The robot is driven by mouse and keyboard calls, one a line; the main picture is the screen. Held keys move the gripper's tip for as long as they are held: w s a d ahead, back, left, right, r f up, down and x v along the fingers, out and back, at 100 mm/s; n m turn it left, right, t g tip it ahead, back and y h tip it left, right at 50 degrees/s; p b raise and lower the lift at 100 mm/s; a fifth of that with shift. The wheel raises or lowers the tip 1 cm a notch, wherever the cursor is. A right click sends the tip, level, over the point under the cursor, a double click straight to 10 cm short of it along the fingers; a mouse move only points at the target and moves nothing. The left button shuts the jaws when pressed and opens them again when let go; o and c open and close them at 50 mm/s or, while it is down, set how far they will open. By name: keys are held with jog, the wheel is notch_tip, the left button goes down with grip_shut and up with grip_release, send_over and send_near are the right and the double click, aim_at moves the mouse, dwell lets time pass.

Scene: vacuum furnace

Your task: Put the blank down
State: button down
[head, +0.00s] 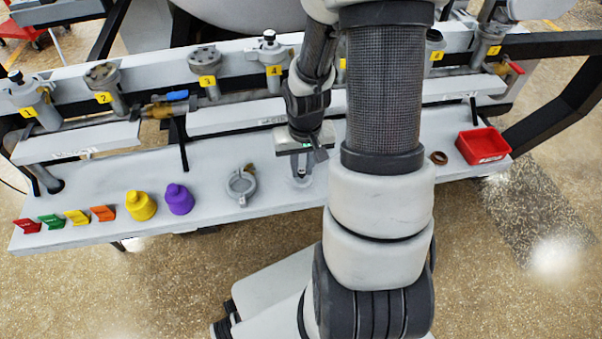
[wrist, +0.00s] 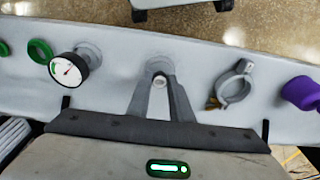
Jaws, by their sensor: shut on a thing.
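My gripper (head: 302,176) is over the front shelf, fingers pointing down; it also shows in the wrist view (wrist: 160,84). Its fingers are shut on the blank, a small grey metal piece (wrist: 158,67) with a round face, seen just past the fingertips. In the head view the blank (head: 302,183) is a pale round shape at the fingertips, close to the shelf surface. I cannot tell whether it touches the shelf (head: 215,212). The fingers hide part of it.
A clamp ring (head: 240,186) lies left of my gripper, with purple (head: 179,200) and yellow (head: 141,206) pieces farther left. A gauge (wrist: 68,70) and green ring (wrist: 40,51) stand on the other side. A red bin (head: 483,147) sits at the shelf's right end.

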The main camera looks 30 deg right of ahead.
aim_at(303, 181)
notch_tip(303, 181, down, 2)
jog(key=shift+f, duration=0.1)
jog(key=c, duration=1.6)
grip_release()
jog(key=r+p, duration=0.1)
jog(key=r, duration=0.3)
jog(key=s+r+p, duration=0.1)
jog(key=r+p, duration=0.1)
jog(key=r, duration=0.2)
jog(key=r+p, duration=0.1)
jog(key=r, duration=0.3)
jog(key=shift+s+a+r, duration=0.1)
jog(key=shift+s+a, duration=0.05)
jog(key=shift+a, duration=0.05)
